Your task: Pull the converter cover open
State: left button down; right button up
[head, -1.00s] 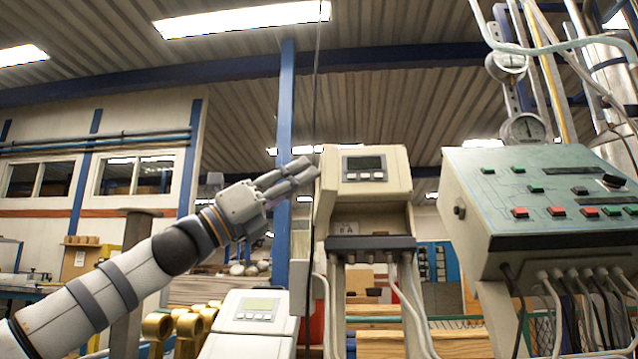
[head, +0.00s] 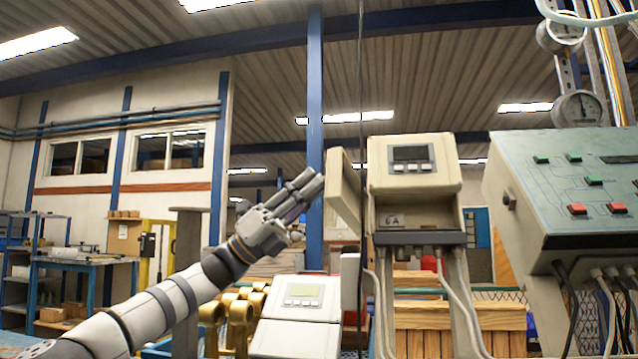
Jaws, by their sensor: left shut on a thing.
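The converter (head: 413,165) is a beige box with a small grey display and buttons, right of centre in the head view. Its cover (head: 343,195) is a beige panel standing out from the box's left side, swung open. My left gripper (head: 318,180) reaches up from the lower left. Its fingers are shut at the cover's left edge; the exact contact is hard to see. My right gripper is not in view.
A green control panel (head: 570,175) with red and green buttons stands at the right. A white meter (head: 300,305) and brass rings (head: 240,312) sit below my left gripper. Grey cables (head: 450,290) hang under the converter. A thin dark cable (head: 361,100) runs vertically close to the cover.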

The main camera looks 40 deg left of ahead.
pick_arm(q)
jog(key=shift+s+a+r, duration=0.1)
jog(key=shift+a+r, duration=0.05)
jog(key=shift+r, duration=0.15)
jog(key=c, duration=1.8)
grip_release()
jog(key=shift+o, duration=1.4)
jog(key=shift+f, duration=0.1)
jog(key=v, duration=1.2)
